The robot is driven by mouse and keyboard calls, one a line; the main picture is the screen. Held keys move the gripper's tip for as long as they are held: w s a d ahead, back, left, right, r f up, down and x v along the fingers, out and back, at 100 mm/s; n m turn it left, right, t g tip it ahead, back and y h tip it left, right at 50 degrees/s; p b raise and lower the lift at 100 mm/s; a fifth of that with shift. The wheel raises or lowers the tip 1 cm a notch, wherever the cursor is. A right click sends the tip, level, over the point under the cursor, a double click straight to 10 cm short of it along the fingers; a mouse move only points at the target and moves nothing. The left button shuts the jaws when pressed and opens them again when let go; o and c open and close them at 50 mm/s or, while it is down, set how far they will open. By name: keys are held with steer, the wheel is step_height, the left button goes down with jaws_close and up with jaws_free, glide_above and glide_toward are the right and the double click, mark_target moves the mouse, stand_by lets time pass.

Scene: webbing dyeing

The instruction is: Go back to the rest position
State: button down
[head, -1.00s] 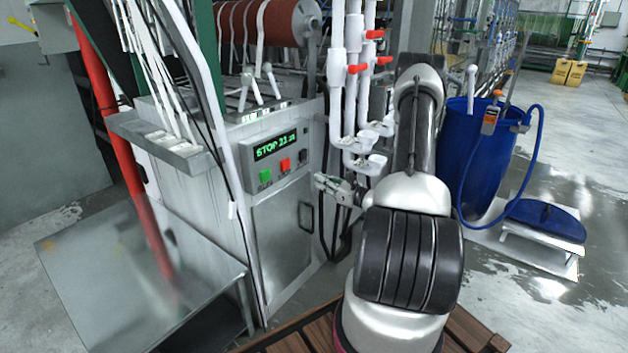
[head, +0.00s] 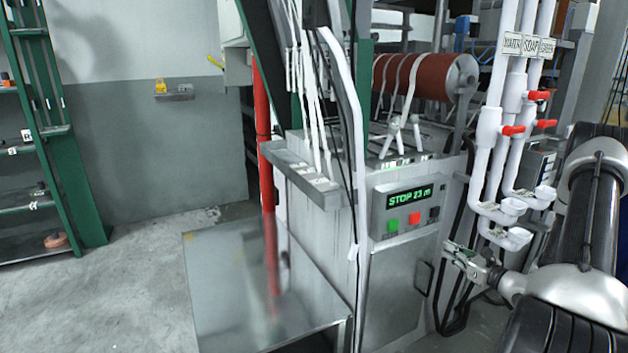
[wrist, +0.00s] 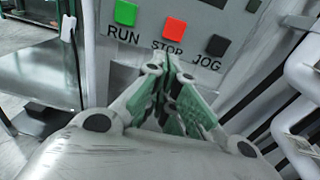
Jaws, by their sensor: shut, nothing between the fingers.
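My gripper (head: 450,249) is shut and empty, in front of the machine's right side, just below and right of the control panel (head: 405,206). In the wrist view my gripper (wrist: 170,68) has its green-padded fingers together, pointing at the panel, with visible space below the buttons. The panel has a green RUN button (wrist: 126,13), a red STOP button (wrist: 174,29) and a black JOG button (wrist: 217,45). Its green display (head: 409,196) reads STOP 23 and an m. The gripper looks apart from the buttons.
White pipes (head: 487,150) with red valve handles stand right of the machine, near my arm. A steel table (head: 230,290) stands at the left front. A red post (head: 264,130) rises behind it. A green shelf rack (head: 75,160) stands at far left. The floor between is open.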

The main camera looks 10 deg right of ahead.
steer(key=s+a+f+n+g+y, duration=0.2)
steer(key=s+a+g, duration=0.1)
steer(key=s+a, duration=0.2)
steer(key=s+a+r+n+g+y, duration=0.1)
steer(key=s+a+r+n+g, duration=0.2)
steer(key=s+r+n+g, duration=0.45)
steer(key=s+a+r+n+g+y, duration=0.15)
steer(key=s+a+n+g, duration=0.35)
steer(key=s, duration=0.5)
steer(key=s+d+r+n+g+h, duration=0.1)
steer(key=s+d+r+n+h, duration=0.1)
steer(key=s+r+n+h, duration=0.35)
steer(key=s+d+r+n+h, duration=0.2)
steer(key=r+n+h, duration=0.2)
steer(key=r+n, duration=0.35)
steer(key=a+r+n+t+h, duration=0.1)
steer(key=a+r+n+t, duration=0.2)
steer(key=r, duration=0.7)
steer(key=shift+s+a+n+t+h, duration=0.3)
steer(key=shift+a+n+t+h, duration=0.1)
steer(key=shift+a+t, duration=0.45)
